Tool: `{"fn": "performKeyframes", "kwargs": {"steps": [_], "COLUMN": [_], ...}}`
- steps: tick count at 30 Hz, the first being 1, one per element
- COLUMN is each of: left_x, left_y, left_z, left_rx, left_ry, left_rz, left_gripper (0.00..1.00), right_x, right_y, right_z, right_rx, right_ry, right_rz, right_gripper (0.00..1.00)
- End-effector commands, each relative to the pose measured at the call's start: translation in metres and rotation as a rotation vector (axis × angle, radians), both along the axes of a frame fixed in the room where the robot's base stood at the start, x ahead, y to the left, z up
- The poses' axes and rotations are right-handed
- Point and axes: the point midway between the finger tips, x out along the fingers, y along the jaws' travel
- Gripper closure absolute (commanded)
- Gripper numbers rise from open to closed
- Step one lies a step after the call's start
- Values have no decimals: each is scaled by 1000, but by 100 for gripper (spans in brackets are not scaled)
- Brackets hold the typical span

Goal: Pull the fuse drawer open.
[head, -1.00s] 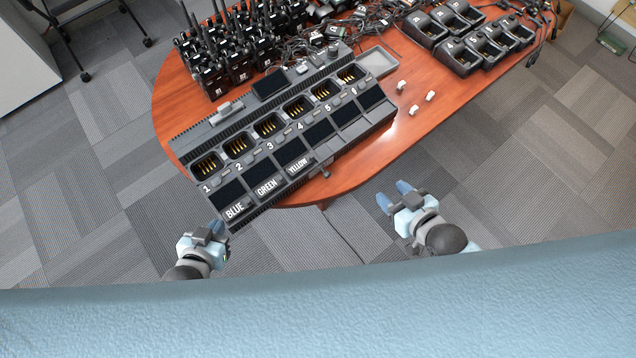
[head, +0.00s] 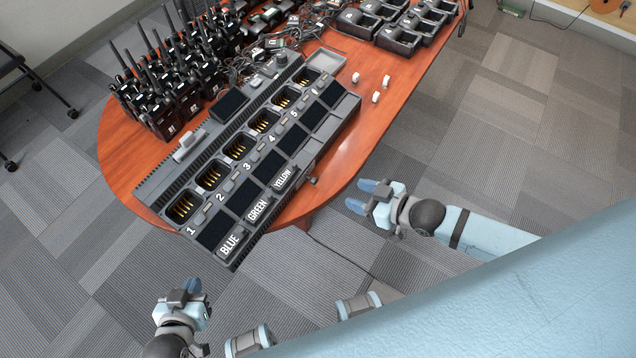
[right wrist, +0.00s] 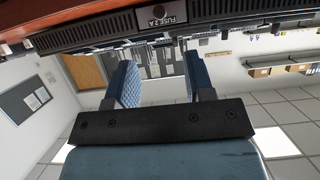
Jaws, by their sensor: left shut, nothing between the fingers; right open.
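The grey charging station (head: 250,150) lies on the wooden table, with numbered bays and strips reading BLUE, GREEN and YELLOW. A small dark knob (head: 312,181) sticks out of its near side. In the right wrist view, which is upside down, a label reading FUSE 2A with a dark round knob (right wrist: 157,13) sits on the station's side; the drawer's outline is hard to make out. My right gripper (head: 362,196) is open and empty, to the right of the knob and apart from it. My left gripper (head: 192,291) is shut and empty, below the BLUE end, away from the station.
Several black radios (head: 165,95) stand on the table at the left back, with tangled cables (head: 285,50) beside them. More chargers (head: 398,38) stand at the back right. Small white pieces (head: 376,97) lie right of the station. The floor between my grippers is clear.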

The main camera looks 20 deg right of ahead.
Motion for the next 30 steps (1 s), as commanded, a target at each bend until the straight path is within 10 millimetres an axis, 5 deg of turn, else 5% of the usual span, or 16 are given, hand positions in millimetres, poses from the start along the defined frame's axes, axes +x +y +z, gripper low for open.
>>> {"fn": "performKeyframes", "kwargs": {"steps": [15, 30], "left_x": [0, 1], "left_y": [0, 1], "left_z": [-3, -3], "left_rx": [-2, -2], "left_ry": [3, 1], "left_rz": [3, 4], "left_gripper": [100, 100], "right_x": [75, 87], "right_y": [58, 68], "right_z": [-39, -45], "right_rx": [1, -1], "right_ry": [0, -1], "right_rz": [0, 0], "right_gripper": [51, 51]}}
